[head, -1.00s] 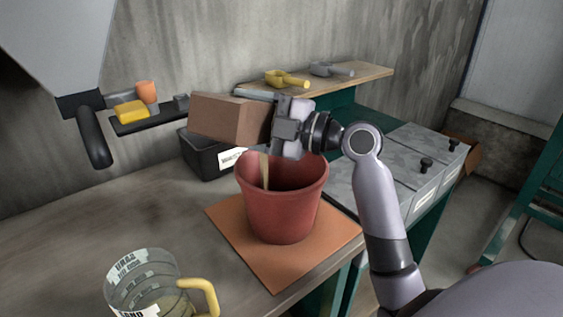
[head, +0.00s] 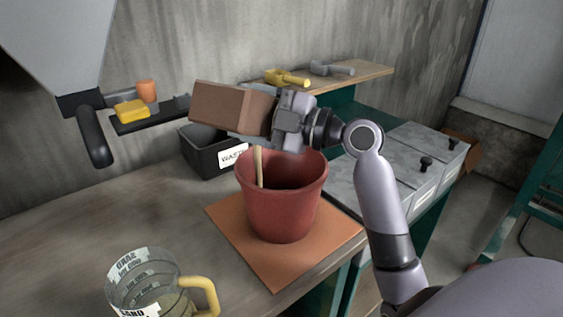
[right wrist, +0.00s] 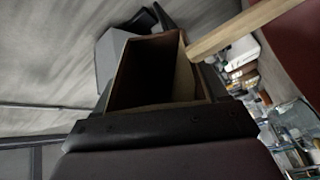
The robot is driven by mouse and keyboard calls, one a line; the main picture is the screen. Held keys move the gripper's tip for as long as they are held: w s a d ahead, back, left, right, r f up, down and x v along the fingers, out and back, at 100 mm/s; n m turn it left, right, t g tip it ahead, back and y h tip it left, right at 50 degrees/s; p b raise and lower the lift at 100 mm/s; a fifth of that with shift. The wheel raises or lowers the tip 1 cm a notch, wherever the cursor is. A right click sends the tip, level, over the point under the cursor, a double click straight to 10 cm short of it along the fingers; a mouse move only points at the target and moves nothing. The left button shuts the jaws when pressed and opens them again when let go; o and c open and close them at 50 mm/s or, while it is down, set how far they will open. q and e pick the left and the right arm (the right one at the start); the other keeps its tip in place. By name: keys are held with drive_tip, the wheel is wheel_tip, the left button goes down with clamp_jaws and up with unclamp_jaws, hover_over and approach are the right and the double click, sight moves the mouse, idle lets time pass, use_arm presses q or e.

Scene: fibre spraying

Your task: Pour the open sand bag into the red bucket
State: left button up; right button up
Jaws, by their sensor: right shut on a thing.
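The brown sand bag (head: 230,108) is held tilted above the red bucket (head: 283,205). My right gripper (head: 289,122) is shut on the bag at its right end. In the right wrist view the bag's open mouth (right wrist: 160,75) shows a dark inside with pale sand along one side. A narrow pale stream of sand (head: 258,167) runs down into the bucket; it also shows in the right wrist view (right wrist: 235,30). The bucket stands upright on an orange mat (head: 240,232). The sand level in the bucket is hidden. My left gripper is not in view.
A black waste bin (head: 205,155) stands behind the bucket. A clear measuring jug (head: 143,280) with a yellow handle is at the front left. Scoops lie on a wooden shelf (head: 365,80) behind. A grey hopper (head: 60,45) hangs at the upper left.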

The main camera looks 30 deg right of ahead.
drive_tip(key=shift+w+d+m, duration=0.1)
drive_tip(key=shift+d+m, duration=0.05)
drive_tip(key=shift+m, duration=0.45)
drive_tip(key=shift+d+r, duration=0.1)
drive_tip(key=shift+r, duration=0.15)
idle(0.3)
